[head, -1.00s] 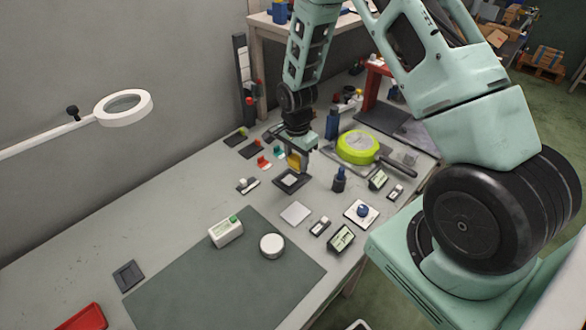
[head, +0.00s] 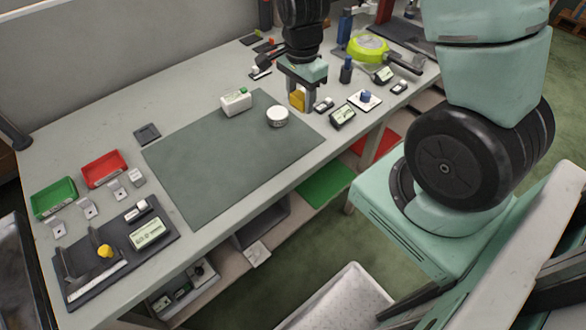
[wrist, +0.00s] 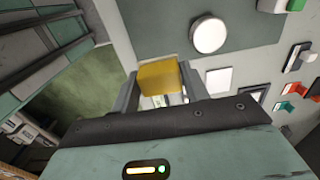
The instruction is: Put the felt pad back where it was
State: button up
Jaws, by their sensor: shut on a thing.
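My gripper (head: 298,92) is shut on a yellow block (head: 297,100), above the bench beside the right end of the dark green mat (head: 205,180). In the wrist view the yellow block (wrist: 158,76) sits between both fingers. I cannot tell for certain whether this block is the felt pad. A flat dark square (head: 147,133) lies on the bench left of the mat. In the wrist view a pale square plate (wrist: 218,81) and a dark square frame (wrist: 257,92) lie beside the mat; my gripper hides that spot in the head view.
A white round tin (head: 277,116) and a white box with a green knob (head: 236,102) stand on the mat. Red (head: 104,168) and green (head: 54,197) trays are at left. The mat's middle is clear.

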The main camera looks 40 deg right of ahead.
aim_at(299, 140)
jog(key=shift+s+a+f, duration=0.45)
jog(key=shift+s+f, duration=0.15)
jog(key=shift+f, duration=0.1)
notch_tip(299, 140, down, 4)
jog(key=shift+r, duration=0.1)
jog(key=shift+w+f, duration=0.1)
jog(key=shift+f, duration=2.3)
jog(key=shift+f, duration=0.2)
jog(key=o, duration=0.9)
